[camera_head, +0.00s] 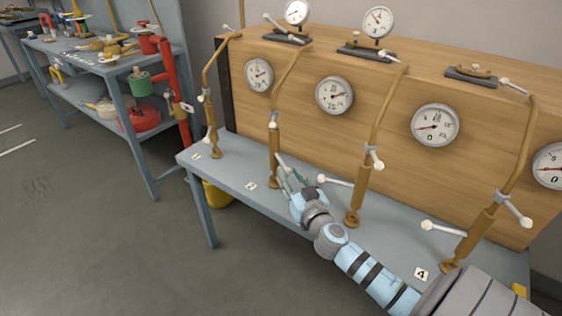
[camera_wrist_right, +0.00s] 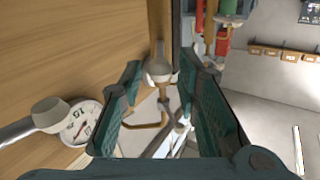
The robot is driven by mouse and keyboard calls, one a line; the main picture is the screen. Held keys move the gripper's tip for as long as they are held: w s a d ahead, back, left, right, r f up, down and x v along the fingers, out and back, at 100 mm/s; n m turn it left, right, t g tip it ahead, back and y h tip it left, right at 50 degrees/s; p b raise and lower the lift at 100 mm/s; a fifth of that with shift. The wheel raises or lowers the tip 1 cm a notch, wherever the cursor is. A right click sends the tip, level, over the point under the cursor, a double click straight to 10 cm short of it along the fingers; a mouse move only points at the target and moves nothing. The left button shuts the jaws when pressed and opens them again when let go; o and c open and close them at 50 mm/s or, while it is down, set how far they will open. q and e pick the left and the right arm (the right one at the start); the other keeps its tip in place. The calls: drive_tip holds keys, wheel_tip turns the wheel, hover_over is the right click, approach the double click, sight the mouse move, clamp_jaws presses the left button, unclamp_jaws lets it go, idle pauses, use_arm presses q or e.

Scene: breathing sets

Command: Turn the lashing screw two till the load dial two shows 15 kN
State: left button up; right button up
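Lashing screw two (camera_head: 275,158) is a brass upright body on the bench behind the label 2, with a hooked rod above it and a white-tipped handle. Load dial two (camera_head: 334,95) is a round white gauge on the wooden panel; its exact reading is too small to tell. My right gripper (camera_head: 287,179) is beside the lower part of screw two, close to its handle. In the right wrist view its dark green fingers (camera_wrist_right: 168,112) are apart, with a white-collared rod (camera_wrist_right: 160,70) showing beyond and between them. I cannot tell contact. My left gripper is out of view.
Screw three (camera_head: 357,190) and its handle (camera_head: 335,181) stand close to the right of my gripper. Screw one (camera_head: 210,130) is to the left. Other dials, such as dial three (camera_head: 435,124), line the panel. A cluttered blue shelf (camera_head: 110,62) stands at the left.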

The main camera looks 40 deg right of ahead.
sight(276, 154)
drive_tip(key=x, duration=0.7)
drive_tip(key=shift+w, duration=0.15)
drive_tip(key=shift+d+f, duration=0.1)
clamp_jaws()
